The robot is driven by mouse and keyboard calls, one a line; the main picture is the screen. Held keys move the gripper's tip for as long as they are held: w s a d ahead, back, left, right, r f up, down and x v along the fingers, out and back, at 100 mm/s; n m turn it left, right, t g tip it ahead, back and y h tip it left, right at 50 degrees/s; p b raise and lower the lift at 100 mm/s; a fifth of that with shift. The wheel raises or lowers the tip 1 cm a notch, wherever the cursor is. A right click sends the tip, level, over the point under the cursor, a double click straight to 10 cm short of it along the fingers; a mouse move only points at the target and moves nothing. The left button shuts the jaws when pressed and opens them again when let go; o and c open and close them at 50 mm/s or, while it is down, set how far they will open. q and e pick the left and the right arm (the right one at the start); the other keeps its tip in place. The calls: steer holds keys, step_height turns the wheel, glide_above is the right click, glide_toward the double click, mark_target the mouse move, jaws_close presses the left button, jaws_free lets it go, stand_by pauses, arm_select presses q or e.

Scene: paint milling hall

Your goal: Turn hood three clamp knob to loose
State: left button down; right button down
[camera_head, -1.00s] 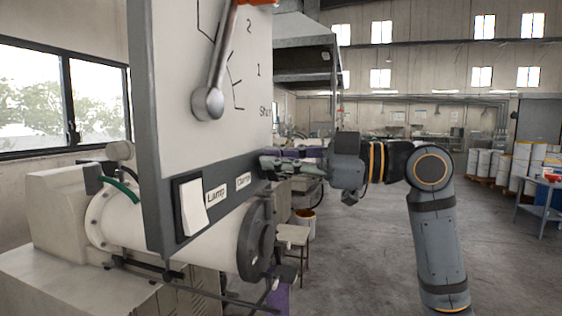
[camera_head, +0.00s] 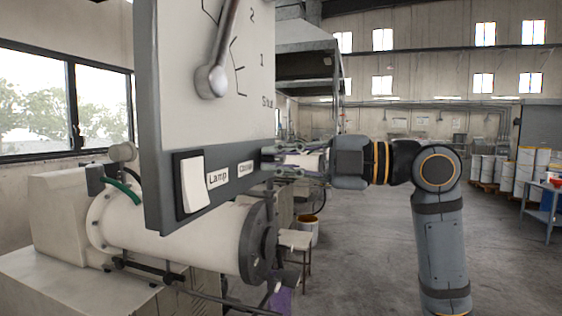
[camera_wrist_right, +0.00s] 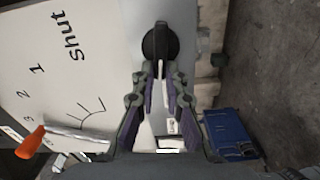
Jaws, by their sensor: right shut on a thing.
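A pale panel (camera_head: 185,60) with a dark grey lower strip stands at the left in the head view. A label reading "Clamp" (camera_head: 246,167) is on the strip, near its right end. In the wrist view a round black clamp knob (camera_wrist_right: 160,40) with a raised grip bar sits on the grey strip. My right gripper (camera_wrist_right: 160,72) is shut on the knob's bar, fingertips on either side. In the head view the right gripper (camera_head: 272,161) reaches the panel's right edge from the right, and the knob is mostly hidden there. My left gripper is out of view.
A white rocker switch (camera_head: 194,184) labelled "Lamp" is left of the clamp label. A white cylinder (camera_head: 190,225) with a dark flange is below the panel. Open floor (camera_head: 365,250) lies to the right.

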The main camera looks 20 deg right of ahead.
steer(key=shift+f+n, duration=0.15)
steer(key=shift+n, duration=0.55)
steer(key=c, duration=1.4)
jaws_free()
steer(key=shift+v, duration=3.65)
